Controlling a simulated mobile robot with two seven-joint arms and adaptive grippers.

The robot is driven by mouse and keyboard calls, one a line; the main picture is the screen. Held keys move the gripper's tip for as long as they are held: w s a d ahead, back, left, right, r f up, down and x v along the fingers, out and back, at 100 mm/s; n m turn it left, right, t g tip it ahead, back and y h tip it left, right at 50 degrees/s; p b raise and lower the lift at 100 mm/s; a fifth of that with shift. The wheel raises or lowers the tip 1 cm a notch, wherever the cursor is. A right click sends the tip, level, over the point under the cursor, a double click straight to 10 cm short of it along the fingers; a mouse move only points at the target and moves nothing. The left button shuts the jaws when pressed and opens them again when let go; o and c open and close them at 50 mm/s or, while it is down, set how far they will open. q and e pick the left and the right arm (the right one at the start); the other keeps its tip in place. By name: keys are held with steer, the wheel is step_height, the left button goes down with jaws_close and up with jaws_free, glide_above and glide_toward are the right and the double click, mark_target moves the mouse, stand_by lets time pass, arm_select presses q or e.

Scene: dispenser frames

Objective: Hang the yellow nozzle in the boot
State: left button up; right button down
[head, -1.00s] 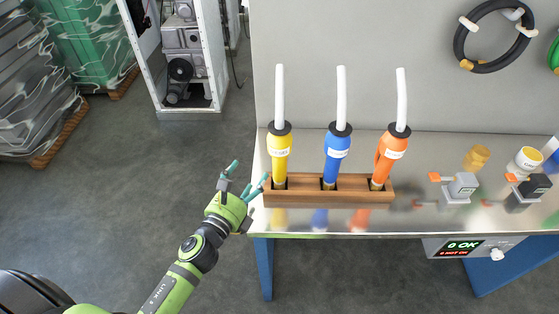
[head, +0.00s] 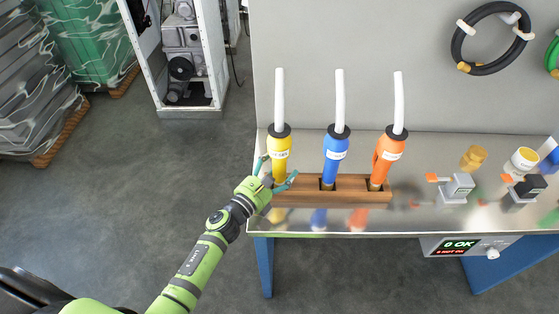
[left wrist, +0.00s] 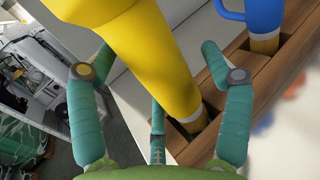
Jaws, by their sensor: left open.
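The yellow nozzle (head: 279,152) stands upright, tip down, in the left slot of the wooden rack (head: 342,200), with a black collar and a white hose on top. In the left wrist view the yellow nozzle (left wrist: 152,50) runs down into its slot, with fingers on either side. My left gripper (head: 278,168) is open around the lower part of the yellow nozzle; gaps show beside the fingers in the left wrist view (left wrist: 150,60). I cannot pick out a boot. My right gripper is not in view.
A blue nozzle (head: 335,152) and an orange nozzle (head: 386,158) stand in the same rack. Small clamps and caps lie at the bench's right. A white dispenser frame (head: 185,113) with machinery stands back left. The floor (head: 130,190) left of the bench is clear.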

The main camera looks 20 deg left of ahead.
arm_select(q)
steer(key=shift+s, duration=0.1)
jaws_close()
steer(key=shift+r, duration=0.2)
